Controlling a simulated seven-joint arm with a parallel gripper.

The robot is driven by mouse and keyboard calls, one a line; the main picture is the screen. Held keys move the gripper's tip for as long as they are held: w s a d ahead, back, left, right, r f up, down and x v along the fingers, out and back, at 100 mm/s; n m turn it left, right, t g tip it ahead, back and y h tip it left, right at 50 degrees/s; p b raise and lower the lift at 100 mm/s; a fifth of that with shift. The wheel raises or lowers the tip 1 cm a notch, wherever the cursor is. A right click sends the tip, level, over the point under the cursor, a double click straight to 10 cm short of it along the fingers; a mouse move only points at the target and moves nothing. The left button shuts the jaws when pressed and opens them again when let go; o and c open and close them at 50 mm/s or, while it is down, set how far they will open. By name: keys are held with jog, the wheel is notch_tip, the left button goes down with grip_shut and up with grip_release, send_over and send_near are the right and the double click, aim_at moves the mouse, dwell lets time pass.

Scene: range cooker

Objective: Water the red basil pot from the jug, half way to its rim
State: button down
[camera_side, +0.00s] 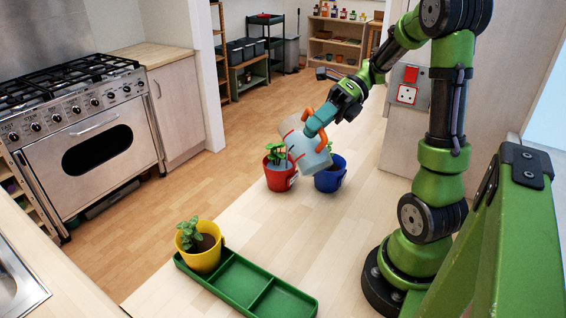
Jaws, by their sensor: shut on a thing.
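My gripper (318,122) is shut on the jug (313,160), a pale see-through vessel with an orange handle. It holds the jug tilted to the left above the counter. The jug's lip is over or right beside the red basil pot (279,181), which stands upright on the counter with a green plant in it. Whether water is flowing and how high it stands in the red pot cannot be made out. A blue pot (328,182) with a plant stands just right of the red one, partly hidden behind the jug.
A yellow pot (206,260) with a plant stands at the left end of a green divided tray (290,298) at the front. The tray's other compartments are empty. The wooden counter (240,220) between tray and red pot is clear. A range cooker (95,150) stands at the left.

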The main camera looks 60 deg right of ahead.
jog(key=shift+w, duration=0.15)
jog(key=shift+w+d, duration=0.1)
dwell(0.4)
dwell(0.3)
